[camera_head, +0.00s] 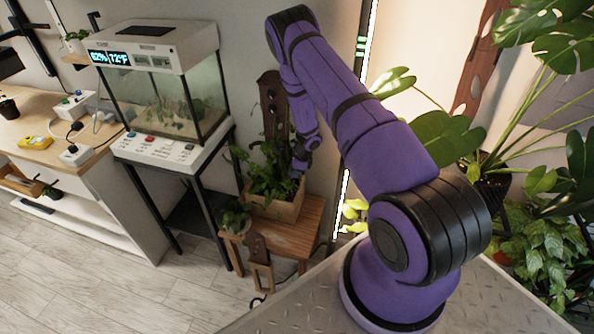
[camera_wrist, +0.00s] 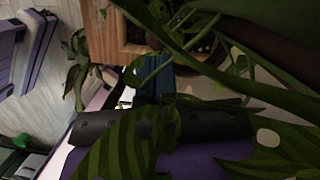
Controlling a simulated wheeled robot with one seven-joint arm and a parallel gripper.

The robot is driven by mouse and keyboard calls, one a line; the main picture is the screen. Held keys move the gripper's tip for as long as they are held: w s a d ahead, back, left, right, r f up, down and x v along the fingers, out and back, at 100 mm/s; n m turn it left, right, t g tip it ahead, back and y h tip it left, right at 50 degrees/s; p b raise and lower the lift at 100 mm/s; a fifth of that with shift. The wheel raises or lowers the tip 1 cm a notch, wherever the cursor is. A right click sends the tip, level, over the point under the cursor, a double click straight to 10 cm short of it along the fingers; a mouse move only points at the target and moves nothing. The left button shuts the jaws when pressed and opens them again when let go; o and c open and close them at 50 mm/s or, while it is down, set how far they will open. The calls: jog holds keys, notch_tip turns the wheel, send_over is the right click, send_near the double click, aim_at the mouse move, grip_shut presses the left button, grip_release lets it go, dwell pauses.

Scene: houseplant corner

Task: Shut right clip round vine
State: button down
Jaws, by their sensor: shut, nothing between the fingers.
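A leafy vine (camera_head: 268,165) grows from a wooden planter box (camera_head: 285,211) at the foot of a dark wooden board (camera_head: 272,100) with holes. My gripper (camera_head: 298,172) is down among the leaves at the right side of the vine, just above the box. In the wrist view my gripper's shut fingers (camera_wrist: 155,78) show dark among green stems and large leaves (camera_wrist: 130,148), with the box (camera_wrist: 101,30) beyond them. Leaves cover part of the gripper. I cannot make out the right clip or whether it is round the vine.
The box stands on a small wooden table (camera_head: 285,238). A glass terrarium (camera_head: 170,100) on a black stand is to its left. Large potted plants (camera_head: 500,170) crowd the right, beyond my arm. The floor (camera_head: 110,270) at the lower left is clear.

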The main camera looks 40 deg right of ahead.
jog(key=shift+w+a+m+t+h, duration=0.2)
jog(key=shift+a+m, duration=0.15)
jog(key=shift+m, duration=0.25)
jog(key=shift+w+a+m+t+h, duration=0.15)
jog(key=shift+a+m, duration=0.2)
jog(key=shift+m, duration=0.25)
dwell(0.3)
jog(key=shift+w+a+m, duration=0.1)
jog(key=shift+a+m, duration=0.15)
jog(key=shift+m, duration=0.15)
jog(key=shift+w+a+m+t+h, duration=0.2)
jog(key=shift+w+a+m, duration=0.15)
jog(key=shift+m, duration=0.4)
jog(key=shift+w+a+m+t+h, duration=0.15)
jog(key=shift+w+a+m, duration=0.15)
jog(key=shift+m, duration=0.45)
jog(key=shift+w, duration=0.15)
jog(key=shift+w+a, duration=0.2)
jog(key=shift+w, duration=0.05)
jog(key=shift+d, duration=0.1)
